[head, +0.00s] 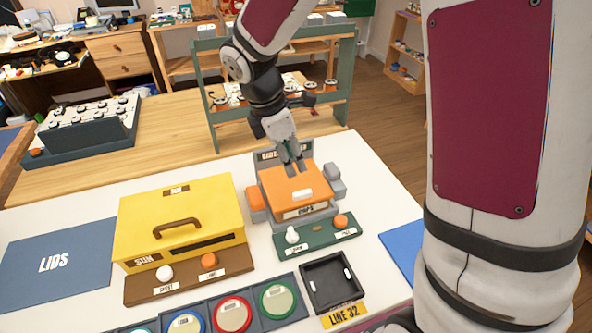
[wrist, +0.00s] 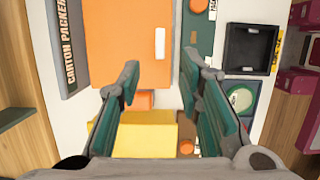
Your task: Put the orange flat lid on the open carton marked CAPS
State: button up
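The orange flat lid (head: 283,184), with a white grip bar on top, lies over the top of the grey carton (head: 306,212) in the packer. The carton's front label is small and hard to read. I cannot tell whether the lid sits fully level. The lid fills the upper middle of the wrist view (wrist: 118,45). My gripper (head: 297,165) is above the lid, near its far part in the head view. In the wrist view my gripper (wrist: 160,70) has its fingers spread with nothing between them, and the white bar shows beyond the tips. The carton's inside is hidden.
A yellow box (head: 170,212) marked SUN stands left of the packer. A green button panel (head: 317,236) and an empty black tray (head: 315,295) are in front. A blue LIDS mat (head: 30,272) lies bare at far left. Round lids fill the front row.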

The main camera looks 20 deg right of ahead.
jog(key=s+d+r+m+t+y, duration=0.1)
jog(key=s+d+r+m+t, duration=0.15)
jog(key=s+r+m, duration=0.75)
jog(key=s+r+m+t+y, duration=0.2)
jog(key=s+r+m, duration=0.2)
jog(key=s+m, duration=0.4)
jog(key=s, duration=0.3)
jog(key=shift+s+d+r, duration=0.15)
jog(key=shift+d+r, duration=0.15)
jog(key=shift+r, duration=0.1)
